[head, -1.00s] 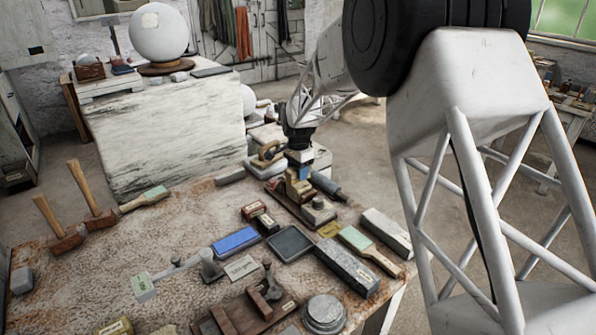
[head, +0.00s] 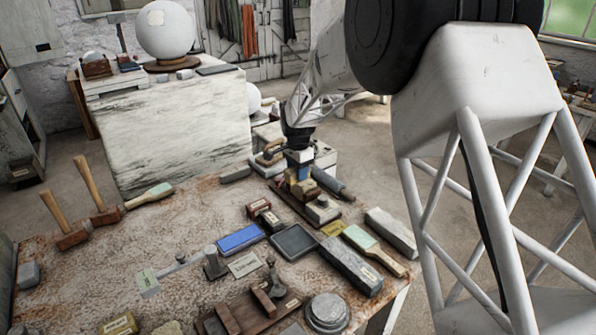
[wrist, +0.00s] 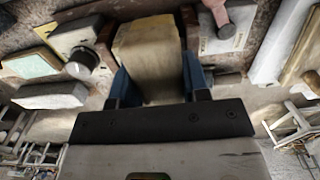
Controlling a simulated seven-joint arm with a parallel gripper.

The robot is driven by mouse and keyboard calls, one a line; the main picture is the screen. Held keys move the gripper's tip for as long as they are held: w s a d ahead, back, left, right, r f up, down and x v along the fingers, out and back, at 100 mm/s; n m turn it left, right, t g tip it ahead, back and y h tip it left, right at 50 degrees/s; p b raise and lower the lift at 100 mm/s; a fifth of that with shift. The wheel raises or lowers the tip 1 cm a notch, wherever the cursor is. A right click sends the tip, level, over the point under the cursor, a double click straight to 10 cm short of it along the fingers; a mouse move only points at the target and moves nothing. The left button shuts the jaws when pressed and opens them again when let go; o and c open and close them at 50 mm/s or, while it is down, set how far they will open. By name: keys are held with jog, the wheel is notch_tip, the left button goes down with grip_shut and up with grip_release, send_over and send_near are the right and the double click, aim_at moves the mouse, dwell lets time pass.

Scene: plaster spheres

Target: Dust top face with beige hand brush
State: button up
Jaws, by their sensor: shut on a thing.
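My gripper (head: 300,171) is at the back right of the workbench, pointing down. Its blue fingers (wrist: 160,80) are shut on a beige block-like thing, which I take to be the beige hand brush (wrist: 148,48). In the head view the beige brush (head: 303,187) shows just below the fingers, low over a dark wooden board. Its underside is hidden, so I cannot tell whether it touches the board. A large pale block (head: 180,130) with a flat top face stands behind the bench, with a white sphere (head: 166,30) on a round wooden base on top.

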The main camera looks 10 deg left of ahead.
jog(key=shift+a, duration=0.1)
jog(key=shift+s+a+f, duration=0.1)
jog(key=shift+s+a, duration=0.6)
jog(key=shift+s, duration=0.05)
jog(key=shift+w+d+r, duration=0.75)
jog(key=shift+w+d, duration=0.05)
jog(key=shift+r, duration=0.1)
jog(key=shift+r, duration=1.15)
jog(key=shift+r, duration=0.1)
jog(key=shift+r, duration=1.9)
